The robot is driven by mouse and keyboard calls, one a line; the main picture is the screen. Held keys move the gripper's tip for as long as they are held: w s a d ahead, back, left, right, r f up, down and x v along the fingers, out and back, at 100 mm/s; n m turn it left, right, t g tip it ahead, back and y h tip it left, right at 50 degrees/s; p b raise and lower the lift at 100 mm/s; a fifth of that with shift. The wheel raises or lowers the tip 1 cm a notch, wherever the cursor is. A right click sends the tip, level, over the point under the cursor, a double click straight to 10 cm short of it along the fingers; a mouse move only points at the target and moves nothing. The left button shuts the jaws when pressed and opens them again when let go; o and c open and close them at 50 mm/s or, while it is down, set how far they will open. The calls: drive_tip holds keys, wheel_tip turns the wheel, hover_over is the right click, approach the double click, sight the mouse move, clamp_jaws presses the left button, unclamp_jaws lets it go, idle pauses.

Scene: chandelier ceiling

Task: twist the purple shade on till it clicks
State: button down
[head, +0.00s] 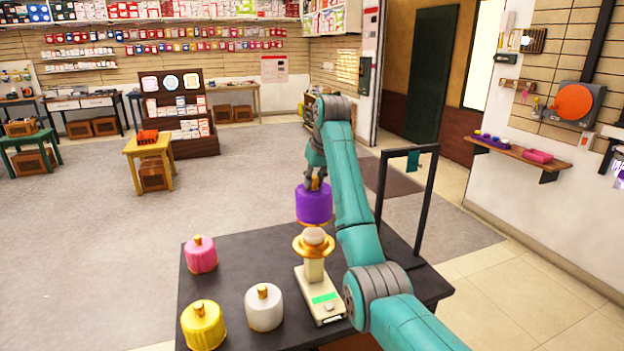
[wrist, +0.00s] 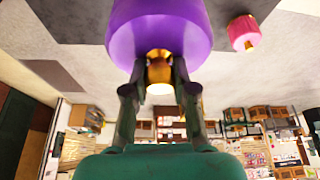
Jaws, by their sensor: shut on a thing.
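The purple shade (head: 314,204) hangs below my gripper (head: 316,182) in the head view, its gold top knob between my fingers. In the wrist view my gripper (wrist: 159,90) is shut on the gold knob (wrist: 158,66) of the purple shade (wrist: 160,28). The shade is held above and behind a lamp stand (head: 314,268) with a gold collar and a pale bulb (head: 314,236). The shade looks apart from the bulb, with a small gap in the head view. The stand sits on a pale base with a green panel. The shade's underside is hidden.
Pink (head: 201,254), yellow (head: 203,325) and white (head: 264,307) shades with gold knobs stand on the dark table (head: 225,285), left of the stand. A black frame (head: 433,190) rises at the table's right side. The table's back left is clear.

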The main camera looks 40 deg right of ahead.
drive_tip(key=shift+f, duration=4.95)
drive_tip(key=shift+a+m+h, duration=0.15)
drive_tip(key=shift+m+h, duration=0.25)
drive_tip(key=shift+m, duration=0.7)
drive_tip(key=m, duration=0.2)
drive_tip(key=m+g+h, duration=0.1)
drive_tip(key=m, duration=0.1)
drive_tip(key=shift+m+h, duration=0.3)
drive_tip(key=shift+m, duration=0.1)
drive_tip(key=m+g, duration=0.1)
drive_tip(key=m, duration=0.2)
drive_tip(key=m+g+h, duration=0.1)
drive_tip(key=m, duration=0.2)
drive_tip(key=shift+c, duration=1.1)
unclamp_jaws()
